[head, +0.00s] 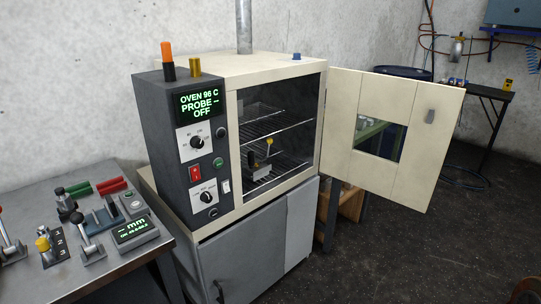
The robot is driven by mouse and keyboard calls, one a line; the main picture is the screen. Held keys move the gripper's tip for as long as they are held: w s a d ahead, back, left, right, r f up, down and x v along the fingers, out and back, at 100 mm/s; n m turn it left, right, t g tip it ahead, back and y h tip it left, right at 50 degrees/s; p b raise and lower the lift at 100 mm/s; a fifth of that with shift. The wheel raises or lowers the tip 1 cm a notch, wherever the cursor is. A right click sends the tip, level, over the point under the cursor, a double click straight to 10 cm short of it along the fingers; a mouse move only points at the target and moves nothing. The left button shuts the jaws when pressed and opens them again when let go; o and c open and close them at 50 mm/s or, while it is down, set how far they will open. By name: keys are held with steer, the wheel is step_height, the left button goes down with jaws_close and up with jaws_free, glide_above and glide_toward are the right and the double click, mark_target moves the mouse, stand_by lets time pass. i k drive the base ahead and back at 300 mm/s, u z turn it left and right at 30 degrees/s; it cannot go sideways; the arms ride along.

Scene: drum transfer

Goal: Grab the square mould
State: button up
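The oven (235,130) stands in the middle with its door (393,135) swung wide open to the right. On a lower wire rack inside sits a small dark object (258,172) with a light part. I see no other thing that is clearly a square mould. My gripper is not in view.
A metal bench (25,287) at the left carries levers, red and green bars and a gauge with a green display (133,230). The oven stands on a grey cabinet (245,255). A dark side table (487,91) is at the back right. Open floor lies at the lower right.

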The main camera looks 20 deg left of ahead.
mark_target(255, 171)
steer(key=i, duration=1.5)
steer(key=u, duration=2.3)
steer(key=i, duration=0.5)
steer(key=z, duration=0.05)
